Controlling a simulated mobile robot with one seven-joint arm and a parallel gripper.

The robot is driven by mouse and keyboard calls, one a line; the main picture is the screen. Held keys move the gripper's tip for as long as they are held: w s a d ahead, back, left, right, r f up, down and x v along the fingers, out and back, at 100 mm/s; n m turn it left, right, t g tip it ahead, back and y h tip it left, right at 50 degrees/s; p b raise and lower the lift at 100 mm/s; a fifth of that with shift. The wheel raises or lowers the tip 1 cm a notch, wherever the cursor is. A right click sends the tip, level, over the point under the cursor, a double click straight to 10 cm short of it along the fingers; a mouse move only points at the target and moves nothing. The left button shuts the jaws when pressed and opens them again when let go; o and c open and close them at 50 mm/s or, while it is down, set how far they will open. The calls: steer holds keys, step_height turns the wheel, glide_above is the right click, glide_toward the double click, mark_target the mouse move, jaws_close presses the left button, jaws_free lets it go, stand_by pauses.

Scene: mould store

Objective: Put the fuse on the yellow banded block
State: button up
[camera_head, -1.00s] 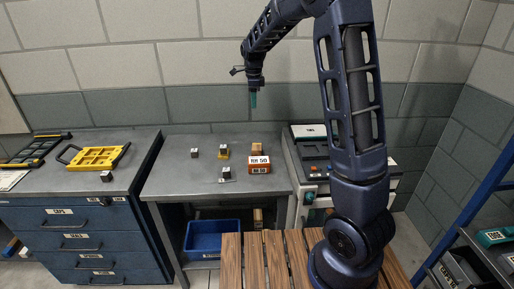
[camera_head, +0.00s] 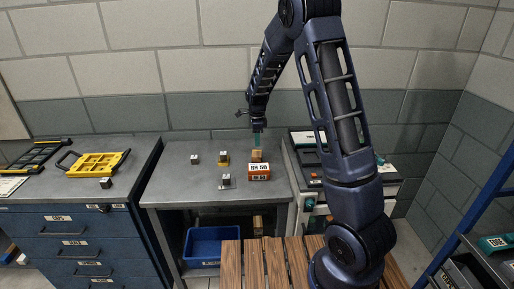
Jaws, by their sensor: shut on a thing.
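My gripper (camera_head: 257,127) is shut on a slim teal piece, apparently the fuse (camera_head: 257,140), which hangs upright below it. The fuse's lower end shows just above or in front of a brown wooden block (camera_head: 257,155); I cannot tell whether they touch. The yellow banded block (camera_head: 223,159) is a small dark block with a pale top and yellow around its lower part. It sits on the grey bench, left of my gripper, with nothing visible on top.
Similar small blocks stand at the bench's left (camera_head: 195,160) and front (camera_head: 226,181). An orange and white labelled box (camera_head: 259,172) stands in front of the wooden block. A blue bin (camera_head: 213,245) is below the bench.

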mark_target(257, 153)
steer(key=shift+f, duration=2.3)
steer(key=shift+f, duration=0.1)
steer(key=o, duration=1)
steer(key=shift+c, duration=0.2)
step_height(257, 153, up, 12)
steer(key=shift+d+r, duration=0.1)
steer(key=shift+r, duration=0.1)
